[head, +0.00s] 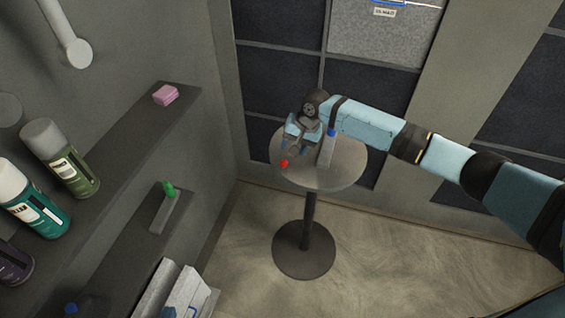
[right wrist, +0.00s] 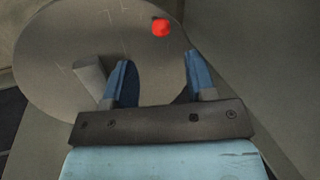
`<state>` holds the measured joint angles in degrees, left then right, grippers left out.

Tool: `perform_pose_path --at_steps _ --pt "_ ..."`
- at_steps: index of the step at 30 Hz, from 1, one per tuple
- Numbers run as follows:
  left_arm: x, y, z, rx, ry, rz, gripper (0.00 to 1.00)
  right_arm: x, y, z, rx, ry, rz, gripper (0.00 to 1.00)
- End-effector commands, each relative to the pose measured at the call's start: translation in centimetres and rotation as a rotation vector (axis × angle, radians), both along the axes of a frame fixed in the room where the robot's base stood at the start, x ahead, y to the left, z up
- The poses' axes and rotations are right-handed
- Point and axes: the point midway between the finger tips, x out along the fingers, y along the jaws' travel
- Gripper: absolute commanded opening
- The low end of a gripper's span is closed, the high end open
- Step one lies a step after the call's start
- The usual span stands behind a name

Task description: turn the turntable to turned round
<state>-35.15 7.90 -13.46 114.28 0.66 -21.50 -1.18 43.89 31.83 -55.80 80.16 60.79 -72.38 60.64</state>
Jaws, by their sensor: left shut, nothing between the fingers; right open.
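The turntable (head: 345,176) is a round grey disc on a dark pedestal; its disc also fills the upper left of the right wrist view (right wrist: 60,65). A red knob (head: 284,163) sits near the disc's rim and shows in the right wrist view (right wrist: 161,27). My right gripper (head: 294,149), on the arm from the right, is over the disc. Its blue fingers (right wrist: 157,80) are open and empty, with the knob beyond their tips, apart from them. A grey block with a blue top (head: 326,151) stands on the disc beside the gripper. My left gripper cannot be made out.
On the left, a dark shelf holds spray cans (head: 62,165) and a pink block (head: 165,95). A lower shelf carries a grey block with a green top (head: 167,205). Pale boxy items (head: 183,292) are at the bottom. The floor (head: 390,245) around the pedestal is clear.

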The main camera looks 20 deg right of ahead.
Motion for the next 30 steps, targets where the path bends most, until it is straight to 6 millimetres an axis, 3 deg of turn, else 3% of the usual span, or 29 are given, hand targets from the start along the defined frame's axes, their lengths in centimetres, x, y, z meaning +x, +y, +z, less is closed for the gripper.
perform_pose_path --at_steps 6,12,18,26,30 --pt "0.0 0.2 0.3 0.003 -0.002 0.003 0.0 0.6 1.4 -4.5 0.0 0.002 0.001 0.51" --pt "0.0 0.4 0.2 0.006 0.002 0.006 0.0 1.0 2.2 -7.3 0.0 0.0 0.0 0.51" --pt "-0.1 0.4 0.1 0.005 0.005 0.006 0.0 1.2 2.6 -8.5 0.0 -0.002 0.001 0.51" --pt "-0.2 0.3 0.1 0.005 0.005 0.005 0.0 1.2 2.6 -8.5 0.0 -0.002 0.001 0.51" --pt "-0.2 0.2 0.1 0.004 0.005 0.003 0.0 1.2 2.6 -8.5 0.0 -0.002 0.001 0.19"
